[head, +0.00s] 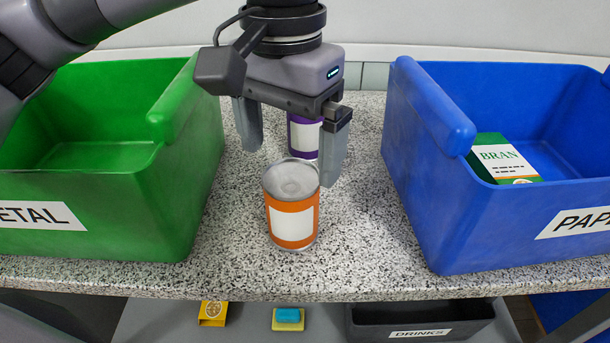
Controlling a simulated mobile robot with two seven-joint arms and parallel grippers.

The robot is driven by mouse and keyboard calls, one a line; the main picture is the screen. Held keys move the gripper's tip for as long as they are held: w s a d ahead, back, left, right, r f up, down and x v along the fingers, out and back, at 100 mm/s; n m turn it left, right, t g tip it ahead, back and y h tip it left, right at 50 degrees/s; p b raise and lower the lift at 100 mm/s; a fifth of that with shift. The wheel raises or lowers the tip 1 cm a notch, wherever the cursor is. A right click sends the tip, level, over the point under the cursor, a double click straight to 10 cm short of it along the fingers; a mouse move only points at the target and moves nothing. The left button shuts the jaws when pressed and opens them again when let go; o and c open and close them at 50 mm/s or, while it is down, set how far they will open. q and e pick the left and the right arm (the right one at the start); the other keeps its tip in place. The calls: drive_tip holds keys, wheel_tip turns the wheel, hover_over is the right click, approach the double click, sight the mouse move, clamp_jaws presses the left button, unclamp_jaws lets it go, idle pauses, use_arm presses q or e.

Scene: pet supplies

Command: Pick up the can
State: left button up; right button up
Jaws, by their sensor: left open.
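An orange can (291,222) with a white blank label and a silver top stands upright on the speckled counter, between the two bins. A purple can (303,138) with a white label stands behind it, partly hidden by my left gripper and the orange can. My left gripper (291,158) points down over the counter, fingers apart and open. Its fingers are to either side of the purple can in the picture and above and behind the orange can. I cannot tell whether it touches either can. My right gripper is not in view.
A green bin (178,200) marked "ETAL" stands left and a blue bin (437,215) stands right, holding a green and white BRAN box (503,160). Below the counter (350,270) are a yellow box (213,312), a blue and yellow item (288,317) and a DRINKS tray (385,325).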

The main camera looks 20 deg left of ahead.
sight(291, 176)
use_arm(q)
drive_tip(key=shift+w, duration=0.15)
drive_tip(key=shift+f, duration=0.35)
drive_tip(key=f, duration=0.1)
drive_tip(key=s+f, duration=0.1)
drive_tip(key=f, duration=0.3)
drive_tip(key=shift+s+d+f, duration=0.15)
drive_tip(key=shift+d+f, duration=0.05)
drive_tip(key=shift+d, duration=0.05)
drive_tip(key=shift+f, duration=0.5)
drive_tip(key=c, duration=1.1)
